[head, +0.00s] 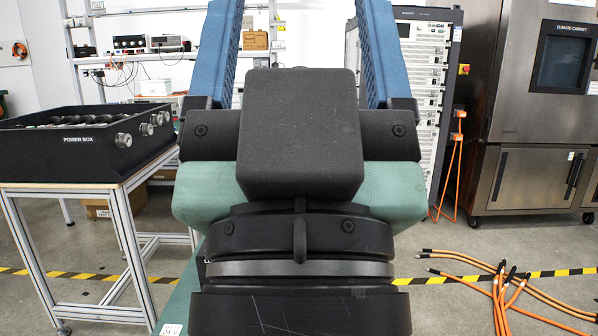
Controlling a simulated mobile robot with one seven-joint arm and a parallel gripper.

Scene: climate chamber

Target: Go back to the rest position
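The head view is filled in the middle by parts of my own arm: a dark block, black and teal joint housings, and two blue links running up out of the top of the frame. My gripper is not in view, so whether it is open, shut or holding anything is hidden. The task names no separate object.
A black power box (85,158) stands on a metal-framed table (118,200) at left. A rack (425,95) and a climate cabinet (540,110) stand at right. Orange cables (505,285) lie on the right floor. A workbench (150,57) is behind.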

